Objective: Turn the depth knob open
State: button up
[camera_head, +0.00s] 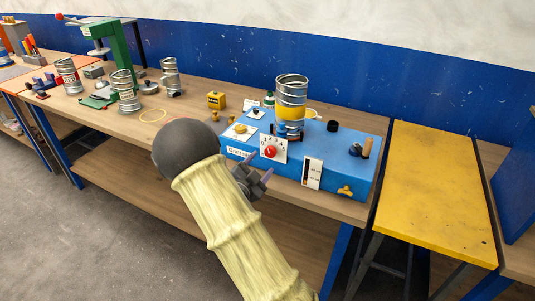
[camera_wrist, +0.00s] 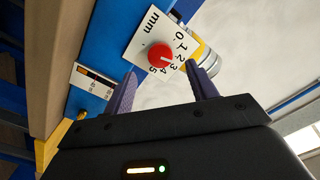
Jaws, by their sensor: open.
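The red depth knob (camera_head: 270,152) sits on a white dial plate on the front of a blue machine (camera_head: 227,141). In the wrist view the knob (camera_wrist: 158,55) shows numbers 0 to 5 and "mm" around it. A white mark on it points roughly toward 2 or 3. My gripper (camera_head: 258,181) is in front of the machine, a little below and left of the knob in the head view. In the wrist view its two purple fingers (camera_wrist: 161,74) are spread apart, with the knob appearing beyond and between them. They look apart from the knob.
A white scale plate (camera_head: 312,173) is right of the dial. A yellow table (camera_head: 437,180) stands at right.

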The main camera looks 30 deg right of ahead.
aim_at(270, 153)
jog(key=p+x, duration=0.1)
jog(key=x, duration=0.4)
jog(key=shift+w+d, duration=0.2)
jog(key=shift+d, duration=0.05)
jog(key=c, duration=1)
